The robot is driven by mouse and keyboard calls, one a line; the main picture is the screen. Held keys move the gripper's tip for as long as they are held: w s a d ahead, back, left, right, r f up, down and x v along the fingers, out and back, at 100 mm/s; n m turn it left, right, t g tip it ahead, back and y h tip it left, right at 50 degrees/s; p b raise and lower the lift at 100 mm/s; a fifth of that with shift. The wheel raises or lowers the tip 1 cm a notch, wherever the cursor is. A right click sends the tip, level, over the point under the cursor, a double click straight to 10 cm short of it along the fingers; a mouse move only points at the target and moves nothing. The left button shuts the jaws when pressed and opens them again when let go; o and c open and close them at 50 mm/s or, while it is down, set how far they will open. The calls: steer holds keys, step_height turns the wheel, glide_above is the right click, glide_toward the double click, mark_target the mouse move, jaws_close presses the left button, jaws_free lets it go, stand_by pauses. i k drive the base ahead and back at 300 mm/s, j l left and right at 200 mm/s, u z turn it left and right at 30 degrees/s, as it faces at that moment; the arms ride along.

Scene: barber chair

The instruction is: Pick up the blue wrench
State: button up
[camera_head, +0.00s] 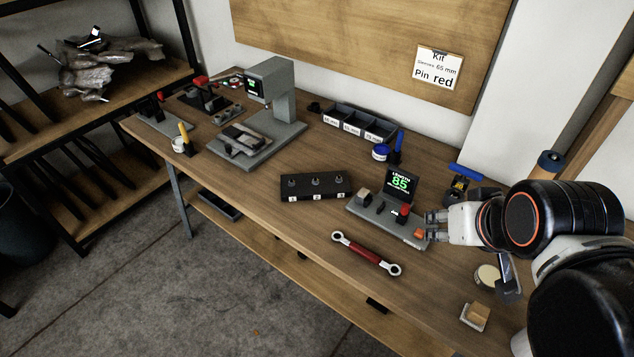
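The only thing I can clearly make out as a wrench is a double-ended one with a red handle and silver ring ends (366,253), lying flat near the table's front edge. No wrench that is clearly blue shows. A blue-handled item (465,172) stands on a dark base behind my arm; I cannot tell what it is. My gripper (430,225) points left at the right end of the grey gauge with the "85" display, above and right of the red wrench. Its fingers look apart, with nothing seen between them.
The grey gauge (365,211) stands between my gripper and the black three-knob block (315,187). A labelled bin tray (360,123) and a blue upright handle (399,139) are behind. A grey press (275,105) stands left. Bare tabletop (290,222) lies left of the wrench.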

mark_target(460, 184)
steer(key=i+j+z, duration=0.2)
steer(key=j, duration=0.15)
steer(key=i+j+z, duration=0.35)
steer(key=j+z, duration=0.15)
steer(key=k+u, duration=0.15)
steer(key=u, duration=0.25)
steer(key=i+z, duration=0.2)
steer(key=z, duration=0.25)
